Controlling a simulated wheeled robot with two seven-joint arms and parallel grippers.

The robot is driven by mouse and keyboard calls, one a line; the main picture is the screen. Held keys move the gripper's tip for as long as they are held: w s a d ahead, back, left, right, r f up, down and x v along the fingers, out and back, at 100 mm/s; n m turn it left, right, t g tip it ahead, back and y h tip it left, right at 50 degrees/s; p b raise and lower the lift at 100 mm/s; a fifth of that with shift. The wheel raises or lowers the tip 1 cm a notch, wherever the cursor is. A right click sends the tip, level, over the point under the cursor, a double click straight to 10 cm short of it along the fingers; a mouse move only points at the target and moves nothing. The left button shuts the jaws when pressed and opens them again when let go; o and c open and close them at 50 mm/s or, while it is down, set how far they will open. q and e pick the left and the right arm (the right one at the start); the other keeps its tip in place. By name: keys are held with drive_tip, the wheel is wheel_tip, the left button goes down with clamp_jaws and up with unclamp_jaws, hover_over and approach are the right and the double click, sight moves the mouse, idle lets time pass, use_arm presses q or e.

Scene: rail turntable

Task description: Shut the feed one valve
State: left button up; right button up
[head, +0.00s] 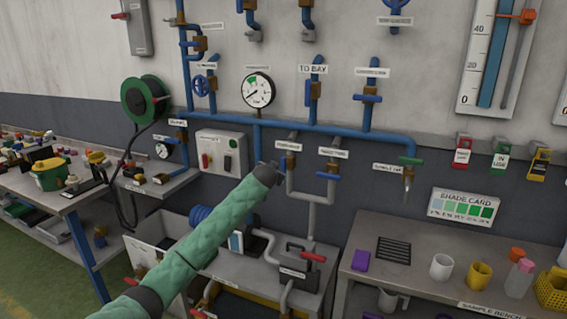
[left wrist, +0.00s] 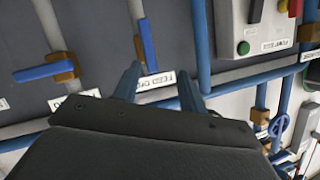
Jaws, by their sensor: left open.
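The feed one valve has a brass body (left wrist: 139,47) and a long blue handle (left wrist: 148,45), which lies roughly along its grey pipe in the left wrist view. Its white label (left wrist: 155,82) appears upside down there and is partly covered. My left gripper (left wrist: 158,90) is open, its two blue fingers apart on either side of the label, with the handle just beyond them and not between them. In the head view my left gripper (head: 273,168) is at the valve and hides most of it; its label (head: 288,147) shows above. My right gripper is not in view.
A similar valve (head: 327,176) stands just right, its blue handle crosswise to its pipe. A blue header pipe (head: 340,129) runs above. A switch box (head: 222,152) is on the left. A bench with mugs (head: 441,267) is at lower right.

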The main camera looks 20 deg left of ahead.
sight(282, 163)
use_arm(q)
drive_tip(key=w+a+f+t+h, duration=0.2)
drive_tip(key=w+a+f, duration=0.1)
drive_tip(key=w+f, duration=0.15)
drive_tip(key=d+r+n+t+h, duration=0.1)
drive_tip(key=w+d+r+t+h, duration=0.1)
drive_tip(key=r, duration=0.1)
drive_tip(key=shift+w+n+p, duration=0.1)
drive_tip(key=shift+n+p, duration=0.2)
drive_tip(key=shift+n, duration=0.1)
drive_tip(key=w+p, duration=0.2)
drive_tip(key=w, duration=0.3)
drive_tip(key=shift+w+f+p, duration=0.2)
drive_tip(key=shift+w+p, duration=0.15)
drive_tip(key=shift+w, duration=0.6)
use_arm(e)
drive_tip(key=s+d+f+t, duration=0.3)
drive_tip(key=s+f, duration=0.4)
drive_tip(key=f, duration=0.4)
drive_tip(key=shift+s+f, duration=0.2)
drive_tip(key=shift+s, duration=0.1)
use_arm(q)
clamp_jaws()
